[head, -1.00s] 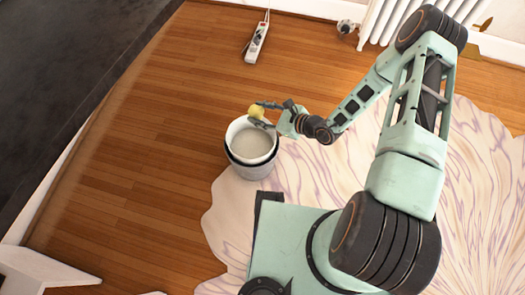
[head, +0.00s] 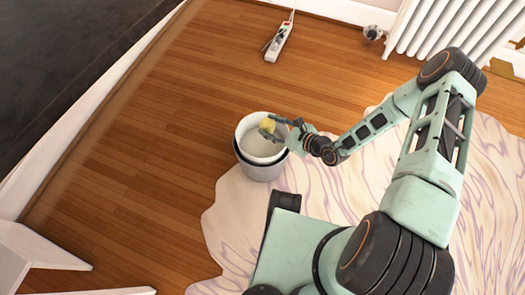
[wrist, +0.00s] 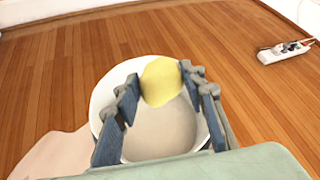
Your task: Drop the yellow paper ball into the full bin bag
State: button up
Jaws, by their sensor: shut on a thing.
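The yellow paper ball (head: 268,125) is held between the fingertips of my gripper (head: 270,127). In the wrist view the ball (wrist: 161,81) sits between the two dark fingers of my gripper (wrist: 162,84). The bin (head: 260,172) is a grey bucket-like container with a pale liner (head: 246,128), standing on the floor partly on the rug's edge. The ball and fingertips appear over the bin's opening in both views. The pale inside of the bin (wrist: 165,130) shows below the ball. I cannot tell how high the ball is above it.
A white power strip (head: 279,42) lies on the wooden floor beyond the bin. A white radiator (head: 440,30) stands along the far wall. A pale marbled rug (head: 370,190) lies under my base. White furniture legs (head: 40,250) are at the lower left. The floor left of the bin is clear.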

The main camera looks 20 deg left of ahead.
jog(key=shift+f, duration=0.25)
jog(key=o, duration=0.8)
jog(key=v, duration=1.2)
